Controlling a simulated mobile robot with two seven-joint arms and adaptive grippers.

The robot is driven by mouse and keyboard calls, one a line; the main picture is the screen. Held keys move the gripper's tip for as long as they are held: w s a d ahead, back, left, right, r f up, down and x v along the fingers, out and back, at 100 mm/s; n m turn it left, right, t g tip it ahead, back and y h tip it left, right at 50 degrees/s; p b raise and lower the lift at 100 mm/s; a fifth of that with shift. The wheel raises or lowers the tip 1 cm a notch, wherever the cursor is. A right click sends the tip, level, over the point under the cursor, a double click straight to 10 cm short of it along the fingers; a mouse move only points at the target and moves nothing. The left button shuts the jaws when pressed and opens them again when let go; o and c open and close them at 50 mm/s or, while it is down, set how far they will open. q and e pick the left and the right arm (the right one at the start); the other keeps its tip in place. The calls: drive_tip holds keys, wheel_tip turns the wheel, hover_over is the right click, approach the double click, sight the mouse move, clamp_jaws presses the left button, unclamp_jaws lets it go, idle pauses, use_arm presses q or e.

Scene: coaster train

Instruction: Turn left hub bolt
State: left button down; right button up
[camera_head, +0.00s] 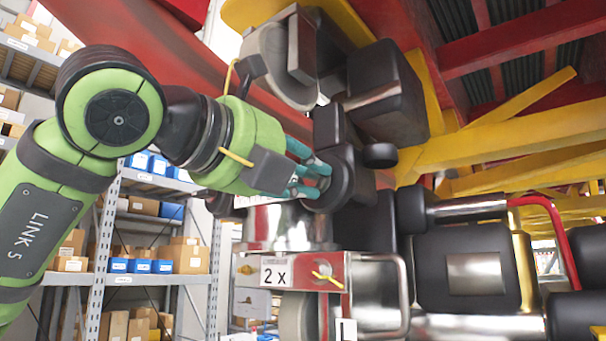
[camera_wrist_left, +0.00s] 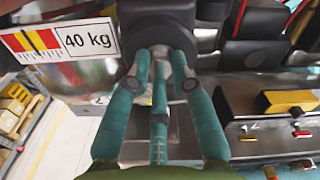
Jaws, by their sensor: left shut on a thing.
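My left gripper (camera_head: 318,177), with teal fingers on a green arm, reaches in from the left to a dark round hub (camera_head: 342,178) on the train's wheel assembly. Its fingers are closed at the hub's centre. In the left wrist view the fingers (camera_wrist_left: 158,62) meet on a small metallic part, the hub bolt, in front of the dark hub (camera_wrist_left: 157,28). The fingers hide most of the bolt, so its turn angle cannot be told. My right gripper is in neither view.
A metal block labelled "2 x" (camera_head: 276,272) sits below the hub. A black box-shaped part (camera_head: 388,92) is above it. Yellow beams (camera_head: 510,145) run at the right. Shelves with boxes (camera_head: 150,235) stand behind at the left.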

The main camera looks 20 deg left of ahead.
use_arm(q)
drive_tip(key=shift+r+m+b, duration=0.1)
drive_tip(key=shift+m+b, duration=0.2)
drive_tip(key=shift+m, duration=0.8)
drive_tip(key=m, duration=0.2)
drive_tip(key=shift+r+m, duration=0.1)
drive_tip(key=shift+m, duration=0.3)
drive_tip(key=m, duration=0.5)
drive_tip(key=shift+s+a+r+m, duration=0.1)
drive_tip(key=shift+m, duration=0.2)
drive_tip(key=c, duration=1.1)
unclamp_jaws()
